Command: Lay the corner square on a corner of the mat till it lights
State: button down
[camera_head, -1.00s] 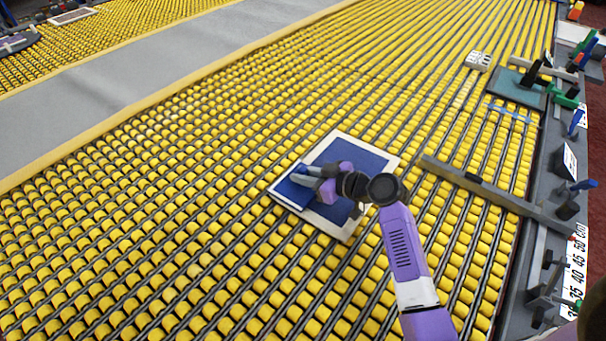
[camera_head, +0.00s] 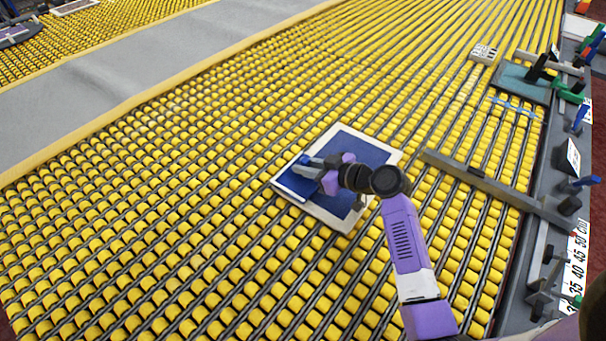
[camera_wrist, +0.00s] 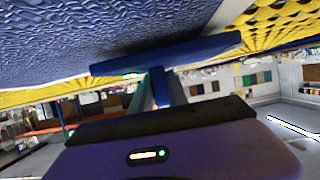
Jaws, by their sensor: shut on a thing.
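The mat (camera_head: 372,152), blue with a pale border, lies on the yellow rollers right of the picture's middle. The corner square (camera_head: 293,187), a flat dark blue piece, is at the mat's left corner. My gripper (camera_head: 307,163) is over that corner, shut on the square. In the wrist view the fingers grip the square (camera_wrist: 195,50) as a blue bar close against the textured blue mat (camera_wrist: 90,35). I cannot tell if it lies fully flat. A small green glow shows by the square in the wrist view; its source is unclear.
Rows of yellow rollers (camera_head: 200,230) surround the mat. A grey bar (camera_head: 490,186) lies just right of it. A dark teal plate (camera_head: 522,84) and a small white block (camera_head: 484,54) are at the upper right. A grey strip (camera_head: 100,88) runs across the upper left.

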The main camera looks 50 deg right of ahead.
aim_at(305, 160)
jog(key=shift+r+p, duration=2.1)
jog(key=shift+r, duration=1.25)
